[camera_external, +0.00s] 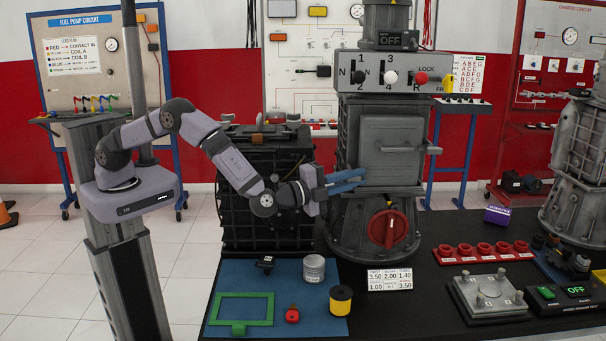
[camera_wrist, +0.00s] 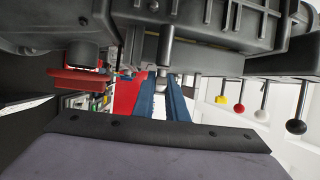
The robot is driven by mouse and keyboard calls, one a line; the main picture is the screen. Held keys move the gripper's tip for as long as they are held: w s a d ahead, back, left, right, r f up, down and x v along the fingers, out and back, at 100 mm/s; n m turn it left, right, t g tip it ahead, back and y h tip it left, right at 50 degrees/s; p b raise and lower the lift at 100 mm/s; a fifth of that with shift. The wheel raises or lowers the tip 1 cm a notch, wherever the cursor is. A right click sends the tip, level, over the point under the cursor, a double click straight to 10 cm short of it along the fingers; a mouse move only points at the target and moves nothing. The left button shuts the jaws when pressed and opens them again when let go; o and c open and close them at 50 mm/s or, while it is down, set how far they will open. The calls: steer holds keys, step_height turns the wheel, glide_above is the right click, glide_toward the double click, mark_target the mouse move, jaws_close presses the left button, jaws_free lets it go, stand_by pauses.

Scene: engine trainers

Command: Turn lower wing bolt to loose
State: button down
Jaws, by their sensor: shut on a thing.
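My gripper (camera_external: 352,181) has blue fingers and reaches from the left to the lower left side of the grey machine's door panel (camera_external: 390,150). In the wrist view my gripper (camera_wrist: 165,80) has its fingertips around a small light-grey piece (camera_wrist: 162,83) beneath a dark part of the machine. This piece appears to be the lower wing bolt; the fingers hide most of it. Its turned angle cannot be told. In the external view the bolt is hidden behind the fingers.
A red rotary knob (camera_external: 388,229) sits below the door. A black ribbed block (camera_external: 265,185) stands left of the machine. A blue mat (camera_external: 236,277) holds a green frame, a can and a yellow spool. Levers with coloured balls (camera_wrist: 262,115) show in the wrist view.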

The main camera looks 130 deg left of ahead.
steer(key=f+y+b, duration=0.1)
steer(key=b, duration=0.3)
steer(key=shift+f+n+t+y, duration=0.1)
steer(key=shift+n+t+y, duration=0.2)
steer(key=shift+n, duration=0.1)
steer(key=n+y+b, duration=0.2)
steer(key=y+b, duration=0.1)
steer(key=b, duration=0.6)
steer(key=n+y+b, duration=0.1)
steer(key=b, duration=0.1)
steer(key=n+g+y+b, duration=0.1)
steer(key=b, duration=0.2)
steer(key=n+y+b, duration=0.1)
steer(key=b, duration=0.1)
steer(key=shift+r+y, duration=0.25)
steer(key=shift+y, duration=0.05)
steer(key=shift+r+n+g+y+b, duration=0.1)
steer(key=shift+n+g+y+b, duration=0.4)
steer(key=shift+g+b, duration=0.45)
steer(key=shift+r+n+y+b, duration=0.2)
steer(key=shift+n+y+b, duration=0.15)
steer(key=shift+b, duration=0.3)
steer(key=c, duration=1.8)
jaws_free()
steer(key=shift+o, duration=0.2)
steer(key=b+v, duration=0.1)
steer(key=v, duration=0.6)
steer(key=shift+d, duration=0.15)
